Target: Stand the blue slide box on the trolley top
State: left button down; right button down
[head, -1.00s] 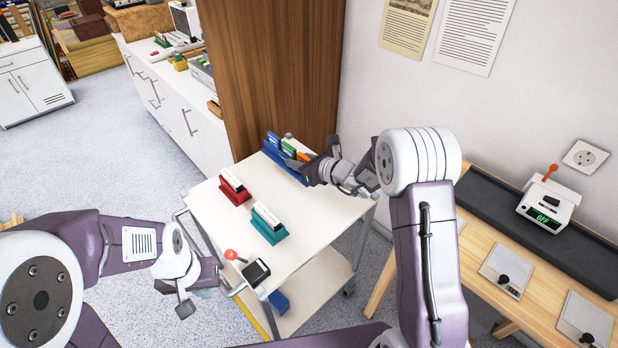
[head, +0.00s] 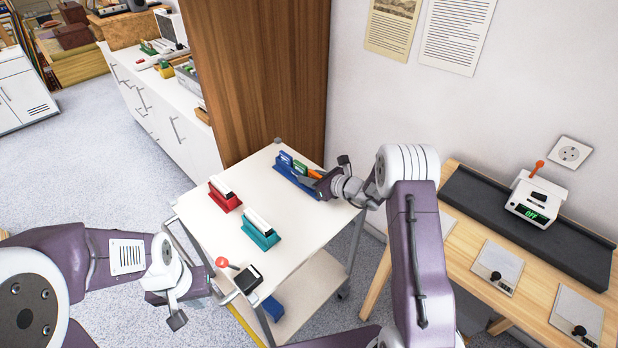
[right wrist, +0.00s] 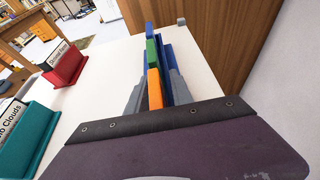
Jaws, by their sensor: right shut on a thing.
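The blue slide box (head: 292,180), a long blue holder with blue, green and orange upright pieces, is upright at the far right part of the white trolley top (head: 300,232). My right gripper (head: 318,186) is shut on its near end. In the right wrist view the grey fingers (right wrist: 156,95) lie on either side of the box (right wrist: 166,62), by the orange piece. Whether its base touches the top is hard to tell. My left gripper (head: 222,292) is low at the trolley's near left corner, apart from the boxes; its fingers are too small to read.
A red box (head: 224,197) and a teal box (head: 261,236), each with a white card, stand left of the blue one. A dark device (head: 248,279) with a red knob is at the near corner. A blue block (head: 274,311) lies on the lower shelf. A wooden panel stands behind.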

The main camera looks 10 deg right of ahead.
jog(key=c, duration=1.1)
grip_release()
